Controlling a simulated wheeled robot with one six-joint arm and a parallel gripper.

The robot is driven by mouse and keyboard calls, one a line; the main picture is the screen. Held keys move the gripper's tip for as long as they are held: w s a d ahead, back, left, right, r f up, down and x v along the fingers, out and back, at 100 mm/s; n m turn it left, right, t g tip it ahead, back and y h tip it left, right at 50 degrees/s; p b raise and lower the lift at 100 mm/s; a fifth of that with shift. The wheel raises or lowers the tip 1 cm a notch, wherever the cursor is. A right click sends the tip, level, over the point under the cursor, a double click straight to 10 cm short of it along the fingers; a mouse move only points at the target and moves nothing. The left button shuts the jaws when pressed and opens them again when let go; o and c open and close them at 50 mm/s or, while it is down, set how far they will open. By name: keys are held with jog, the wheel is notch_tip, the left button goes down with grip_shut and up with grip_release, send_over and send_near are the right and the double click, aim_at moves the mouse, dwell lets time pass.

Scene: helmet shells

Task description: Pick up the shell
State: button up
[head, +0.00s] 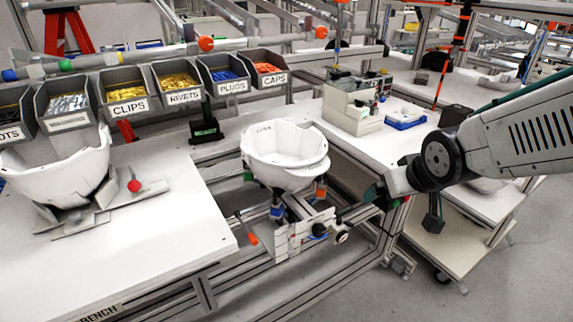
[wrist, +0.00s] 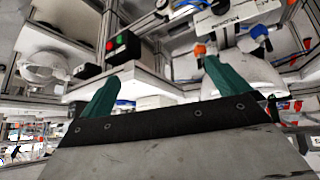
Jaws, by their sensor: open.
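A white helmet shell (head: 285,158), open side up, sits on a fixture (head: 300,225) with blue and orange clamps in the middle of the head view. In the wrist view, a white shell surface (wrist: 250,73) shows beyond the right finger, beside similar orange and blue clamps. My gripper (head: 374,194) is to the right of the middle shell and apart from it; its fingers are small and partly hidden in the head view. In the wrist view my gripper (wrist: 162,90) has its two teal fingers spread, with no object held between them.
A second white shell (head: 60,172) rests on a stand on the left bench (head: 150,235). Bins of clips, rivets, plugs and caps (head: 265,72) line the back. A rail frame (head: 365,225) lies beneath my gripper. A right-hand table (head: 480,200) stands beyond.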

jog(key=w+a+f+n+t+y, duration=0.2)
jog(key=w+a+f, duration=0.3)
jog(key=w+a, duration=0.15)
jog(key=n+t+y, duration=0.2)
jog(key=y, duration=0.3)
send_near(300, 190)
jog(key=shift+w+a, duration=0.5)
jog(key=shift+a, duration=0.15)
jog(key=shift+w+a+f, duration=0.1)
jog(key=shift+w+a, duration=0.1)
jog(key=shift+a, duration=0.05)
jog(key=x, duration=0.7)
jog(key=shift+d+f, duration=0.3)
jog(key=shift+f, duration=0.05)
jog(key=shift+w+a, duration=0.1)
jog(key=c, duration=1.7)
jog(key=shift+r, duration=0.1)
jog(key=shift+c, duration=1.1)
